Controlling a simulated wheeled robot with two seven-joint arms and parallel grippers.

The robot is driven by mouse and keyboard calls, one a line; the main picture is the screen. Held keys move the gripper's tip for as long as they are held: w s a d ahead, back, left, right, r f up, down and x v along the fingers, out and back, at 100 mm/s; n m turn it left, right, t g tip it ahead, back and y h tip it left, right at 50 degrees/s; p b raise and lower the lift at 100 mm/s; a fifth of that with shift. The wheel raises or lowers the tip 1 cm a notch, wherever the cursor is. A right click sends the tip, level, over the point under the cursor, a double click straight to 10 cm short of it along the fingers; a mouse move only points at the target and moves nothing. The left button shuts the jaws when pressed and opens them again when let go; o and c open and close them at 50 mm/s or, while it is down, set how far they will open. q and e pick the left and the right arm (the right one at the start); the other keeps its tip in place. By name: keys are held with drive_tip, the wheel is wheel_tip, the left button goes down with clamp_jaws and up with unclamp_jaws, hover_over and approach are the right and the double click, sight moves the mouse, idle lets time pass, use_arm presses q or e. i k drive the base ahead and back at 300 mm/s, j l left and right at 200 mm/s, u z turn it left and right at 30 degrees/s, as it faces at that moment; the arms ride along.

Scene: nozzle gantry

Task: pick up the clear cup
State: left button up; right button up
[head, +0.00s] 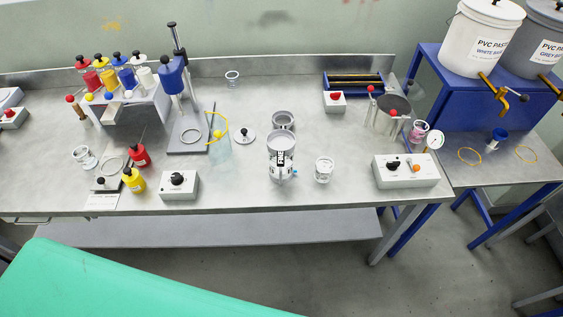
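Several small cups stand on the grey metal bench, and I cannot tell for sure which is the clear cup. A small see-through cup (232,78) stands upright at the back, near the rear ledge. A clear, ringed vessel (84,157) is at the left end. A pale cup (324,170) with a greyish wall stands near the front, right of the middle. A cup with pink contents (419,131) is at the right, beside the gauge. A faint see-through cylinder (219,155) stands left of the middle. Neither of my grippers is in view.
A metal device (281,160) stands mid-bench, right of a blue press (173,76). Control boxes (179,186) (406,171) sit near the front edge. Coloured bottles (133,180) stand at left. Two buckets (480,38) are at right. A green surface (110,285) fills the lower left.

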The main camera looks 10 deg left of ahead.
sight(325, 164)
drive_tip(key=i+l+u, duration=0.1)
drive_tip(key=u, duration=0.4)
drive_tip(key=l+u, duration=0.45)
drive_tip(key=i+l+u, duration=0.1)
drive_tip(key=u, duration=0.4)
drive_tip(key=l+u, duration=0.3)
drive_tip(key=u, duration=0.2)
drive_tip(key=k, duration=0.05)
